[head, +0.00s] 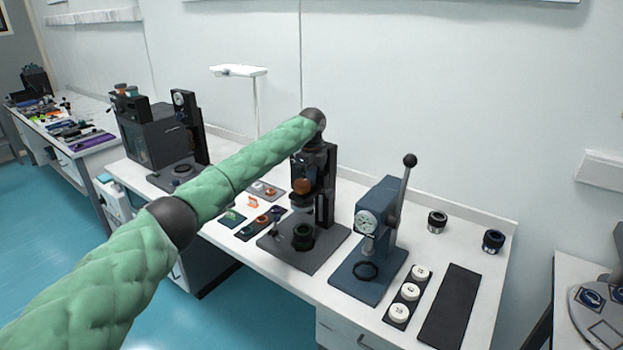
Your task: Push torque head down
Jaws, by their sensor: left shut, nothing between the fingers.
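The torque station has a dark base plate (286,256) and a black upright column (327,205) in the middle of the bench. Its torque head (302,187), with a copper-coloured round part, sits on the column's front, above a dark ring-shaped holder (303,237) on the base. My left arm reaches in from the lower left, and its wrist is above the column. My left gripper (309,160) hangs below the wrist, shut and empty, at the top of the head. It is small and dark against the column, so I cannot tell whether it touches. My right gripper is out of view.
A blue lever press (379,228) stands right of the station, its lever upright. A dark boxy machine (155,132) stands left.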

